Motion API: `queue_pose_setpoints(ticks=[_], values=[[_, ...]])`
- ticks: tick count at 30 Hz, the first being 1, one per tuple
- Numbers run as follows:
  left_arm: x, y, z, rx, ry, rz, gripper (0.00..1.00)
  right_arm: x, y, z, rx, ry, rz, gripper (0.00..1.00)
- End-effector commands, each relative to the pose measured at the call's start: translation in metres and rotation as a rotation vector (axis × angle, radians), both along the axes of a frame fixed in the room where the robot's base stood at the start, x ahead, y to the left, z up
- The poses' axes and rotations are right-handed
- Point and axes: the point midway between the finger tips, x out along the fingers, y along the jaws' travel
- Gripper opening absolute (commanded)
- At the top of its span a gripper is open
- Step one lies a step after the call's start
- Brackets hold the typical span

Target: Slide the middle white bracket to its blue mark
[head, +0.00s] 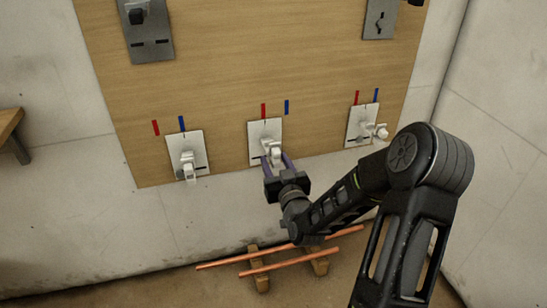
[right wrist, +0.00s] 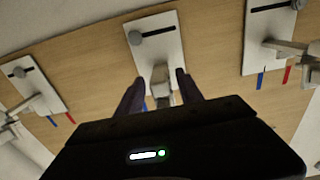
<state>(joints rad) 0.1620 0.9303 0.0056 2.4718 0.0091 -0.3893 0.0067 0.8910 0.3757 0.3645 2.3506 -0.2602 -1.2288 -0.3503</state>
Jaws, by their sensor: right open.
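The middle white bracket (head: 275,154) sits on its white plate (head: 258,130) at the lower middle of the wooden board. Above that plate are a red mark (head: 263,111) and, to its right, a blue mark (head: 287,107). The bracket is nearer in line with the red mark. My right gripper (head: 274,161) is open, with one purple finger on each side of the bracket. In the right wrist view the bracket (right wrist: 160,84) stands between the spread fingers (right wrist: 159,92); contact cannot be told. My left gripper is not in view.
Similar white brackets stand at left (head: 187,162) and right (head: 380,131), each under red and blue marks. Grey plates (head: 148,35) are higher on the board (head: 260,50). Copper-coloured rods (head: 290,262) lie on wooden supports on the floor below.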

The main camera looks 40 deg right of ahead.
Motion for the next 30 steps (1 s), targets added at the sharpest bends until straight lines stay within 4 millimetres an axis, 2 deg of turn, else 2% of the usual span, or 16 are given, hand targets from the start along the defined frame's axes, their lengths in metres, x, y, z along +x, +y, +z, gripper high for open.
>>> queue_pose_setpoints(ticks=[4,20,30], values=[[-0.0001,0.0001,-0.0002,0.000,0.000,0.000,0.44,0.0001,0.0000,-0.0002,0.000,0.000,0.000,0.43],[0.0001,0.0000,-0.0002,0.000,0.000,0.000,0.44,0.0002,-0.0002,0.0000,0.000,0.000,0.000,0.00],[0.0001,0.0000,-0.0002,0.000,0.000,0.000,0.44,0.0003,-0.0002,0.0001,0.000,0.000,0.000,0.00]])
